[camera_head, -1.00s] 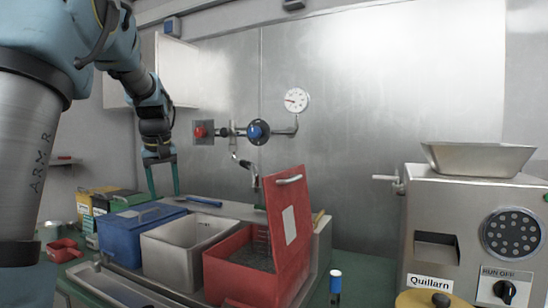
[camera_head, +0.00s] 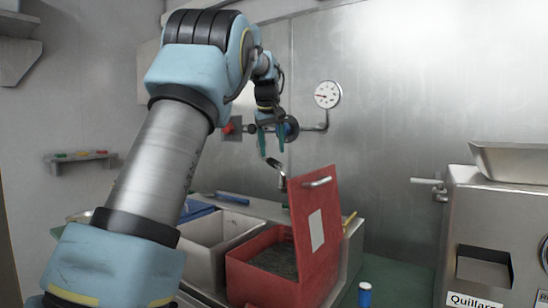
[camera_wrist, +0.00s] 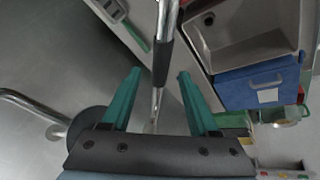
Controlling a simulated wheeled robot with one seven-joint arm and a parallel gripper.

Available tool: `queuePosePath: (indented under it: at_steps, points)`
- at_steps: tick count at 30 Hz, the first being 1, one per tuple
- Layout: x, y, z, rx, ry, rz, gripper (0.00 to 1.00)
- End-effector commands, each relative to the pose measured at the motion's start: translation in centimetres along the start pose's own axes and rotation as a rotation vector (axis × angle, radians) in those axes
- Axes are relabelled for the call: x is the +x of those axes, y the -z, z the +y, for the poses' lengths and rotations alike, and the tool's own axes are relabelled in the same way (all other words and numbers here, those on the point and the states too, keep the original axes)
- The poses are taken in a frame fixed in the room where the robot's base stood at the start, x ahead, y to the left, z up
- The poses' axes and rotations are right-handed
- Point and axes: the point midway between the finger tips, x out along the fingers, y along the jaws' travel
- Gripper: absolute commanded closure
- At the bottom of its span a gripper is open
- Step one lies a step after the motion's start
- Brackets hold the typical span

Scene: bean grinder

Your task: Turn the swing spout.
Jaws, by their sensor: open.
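The swing spout (camera_head: 273,163) is a thin metal pipe with a black sleeve. It hangs from the valve pipework on the steel back wall, below my gripper (camera_head: 270,142). In the wrist view the spout's black sleeve (camera_wrist: 162,62) and bare pipe run between the two green fingers of my gripper (camera_wrist: 159,75). The fingers are open, with a gap on both sides of the pipe. I cannot tell whether the sleeve lies at fingertip depth.
A red bin (camera_head: 255,285) with a raised red lid (camera_head: 316,240) stands below the spout. A gauge (camera_head: 327,95) is on the wall. The grinder (camera_head: 490,235) stands at right.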

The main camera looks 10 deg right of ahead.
Motion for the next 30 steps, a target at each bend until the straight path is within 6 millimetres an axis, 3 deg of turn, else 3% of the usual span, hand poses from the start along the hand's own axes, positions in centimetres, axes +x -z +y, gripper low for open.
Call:
queuePosePath:
  at_steps: [7, 19, 30]
  points:
    - [3.2, 0.0, 0.0, 0.0, 0.001, 0.0, 0.39]
    - [4.0, 0.0, 0.0, -0.001, 0.0, 0.001, 0.39]
    - [3.9, 0.0, 0.0, 0.0, 0.0, 0.001, 0.81]
